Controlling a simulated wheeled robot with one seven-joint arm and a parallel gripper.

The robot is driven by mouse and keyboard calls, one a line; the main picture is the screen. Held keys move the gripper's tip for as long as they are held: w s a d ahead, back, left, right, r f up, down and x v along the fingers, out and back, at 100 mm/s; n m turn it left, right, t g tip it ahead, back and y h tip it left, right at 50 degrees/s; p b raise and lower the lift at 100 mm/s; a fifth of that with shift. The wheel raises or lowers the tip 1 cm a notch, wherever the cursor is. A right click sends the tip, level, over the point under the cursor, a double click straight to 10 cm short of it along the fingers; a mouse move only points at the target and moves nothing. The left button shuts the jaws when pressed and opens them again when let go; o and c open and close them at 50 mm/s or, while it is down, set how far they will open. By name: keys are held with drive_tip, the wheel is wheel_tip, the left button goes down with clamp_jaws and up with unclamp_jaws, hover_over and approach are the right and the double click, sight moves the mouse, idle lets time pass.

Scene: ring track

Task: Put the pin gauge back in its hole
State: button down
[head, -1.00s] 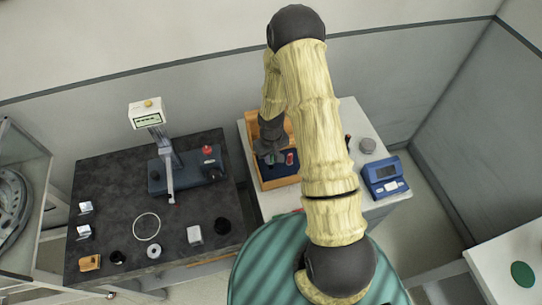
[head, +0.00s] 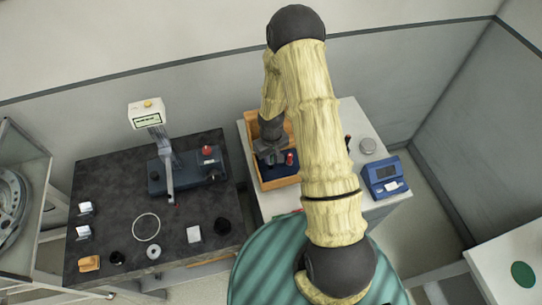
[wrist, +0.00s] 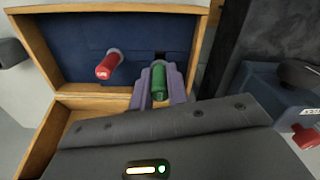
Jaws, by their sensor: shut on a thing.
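My gripper (wrist: 158,72) is shut on a green-handled pin gauge (wrist: 159,86), seen in the wrist view over an open wooden case (wrist: 110,97) with a dark blue lining. A small dark opening (wrist: 160,56) shows in the lining just beyond the green handle. The gauge's thin end is hidden, so I cannot tell whether it is inside the opening. A red-handled gauge (wrist: 108,66) stands in the lining to the left. In the head view my gripper (head: 269,157) is low over the case (head: 253,160), left of the red handle (head: 290,158); the green gauge is hidden there.
The case stands on a white bench (head: 350,115) with a blue instrument (head: 384,177) and a round grey piece (head: 367,146) to the right. A dark stone table (head: 115,190) at left carries a measuring stand (head: 165,170) and several small parts.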

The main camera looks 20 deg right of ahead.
drive_tip(key=shift+f+b, duration=1.6)
drive_tip(key=shift+f, duration=0.25)
idle(0.4)
drive_tip(key=c, duration=1.3)
unclamp_jaws()
drive_tip(key=shift+r, duration=0.1)
wheel_tip(320, 180, up, 17)
drive_tip(key=b, duration=0.3)
drive_tip(key=shift+r, duration=0.15)
